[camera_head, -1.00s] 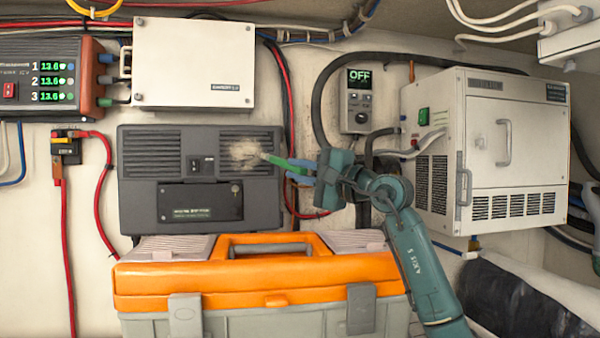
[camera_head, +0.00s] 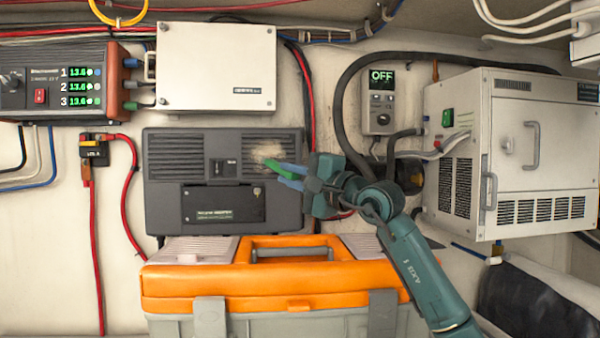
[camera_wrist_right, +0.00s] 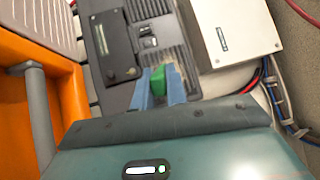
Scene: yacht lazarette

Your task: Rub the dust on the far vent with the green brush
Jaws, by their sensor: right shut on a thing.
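The green brush (camera_head: 285,168) is held in my right gripper (camera_head: 290,178), whose blue fingers are closed around it. The brush head is at the right grille of a dark grey vented unit (camera_head: 160,205) on the wall. A tan dust patch (camera_head: 265,152) lies on that grille, just above the brush tip. In the right wrist view the brush (camera_wrist_right: 158,80) sits between the two fingers, over the grille; the fingers partly hide the dust. Whether the bristles touch the grille is hard to tell. The left gripper is not in view.
An orange-lidded toolbox (camera_head: 200,285) stands below the vented unit. A white box (camera_head: 215,65) is mounted above it. A small OFF display panel (camera_head: 381,112) and a white cabinet (camera_head: 530,150) are to the right. Cables run along the wall.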

